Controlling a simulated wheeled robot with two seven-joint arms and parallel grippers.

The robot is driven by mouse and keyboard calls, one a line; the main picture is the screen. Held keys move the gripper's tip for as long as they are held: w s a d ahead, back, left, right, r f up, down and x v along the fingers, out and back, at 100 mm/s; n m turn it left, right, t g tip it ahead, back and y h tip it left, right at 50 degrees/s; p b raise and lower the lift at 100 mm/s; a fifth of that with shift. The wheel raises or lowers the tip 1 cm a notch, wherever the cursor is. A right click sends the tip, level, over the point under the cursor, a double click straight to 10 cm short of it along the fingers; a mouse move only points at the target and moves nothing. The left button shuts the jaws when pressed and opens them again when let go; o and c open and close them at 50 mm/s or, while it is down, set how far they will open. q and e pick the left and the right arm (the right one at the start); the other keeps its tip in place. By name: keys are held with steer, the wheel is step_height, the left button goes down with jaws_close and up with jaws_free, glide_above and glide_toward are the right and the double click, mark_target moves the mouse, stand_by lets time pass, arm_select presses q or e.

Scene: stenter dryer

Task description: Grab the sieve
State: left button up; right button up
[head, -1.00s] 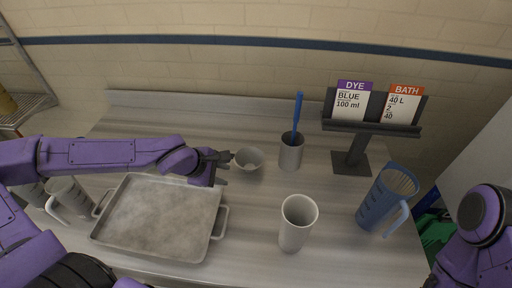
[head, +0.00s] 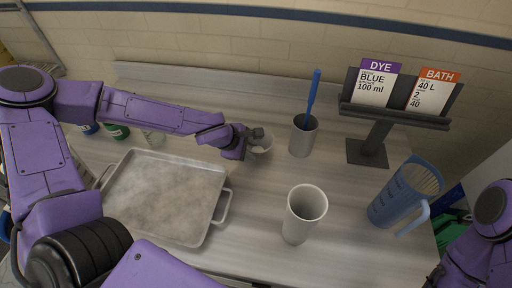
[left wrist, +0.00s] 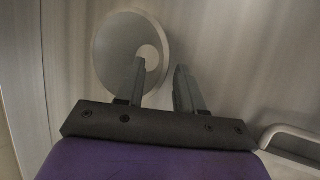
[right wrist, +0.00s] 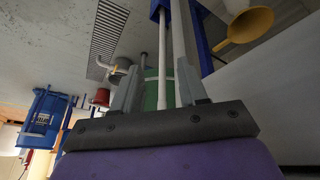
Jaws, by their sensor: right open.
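A small round grey bowl (head: 264,146), which I take to be the sieve, stands on the metal table left of the cup with the blue stick; no mesh can be made out. My left gripper (head: 255,139) is at its left side and hides part of it. In the left wrist view the bowl (left wrist: 112,45) lies under the fingers. One finger of the left gripper (left wrist: 160,65) is over its inside and the other is just outside its rim, with a gap between them. My right gripper (right wrist: 160,75) is open and away from the table objects.
A grey tray (head: 222,207) with handles lies left of the bowl. A grey cup (head: 300,136) holds a blue stick. A taller cup (head: 303,215) stands in front, a blue jug (head: 398,200) at right. A sign stand (head: 372,130) is behind. Bare table surrounds the bowl.

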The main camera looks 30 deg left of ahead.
arm_select(q)
steer(key=shift+x, duration=0.8)
steer(key=shift+w+d+f, duration=0.2)
steer(key=shift+w+f, duration=0.15)
steer(key=shift+s, duration=0.15)
jaws_close()
steer(key=shift+r, duration=0.15)
step_height(320, 180, up, 28)
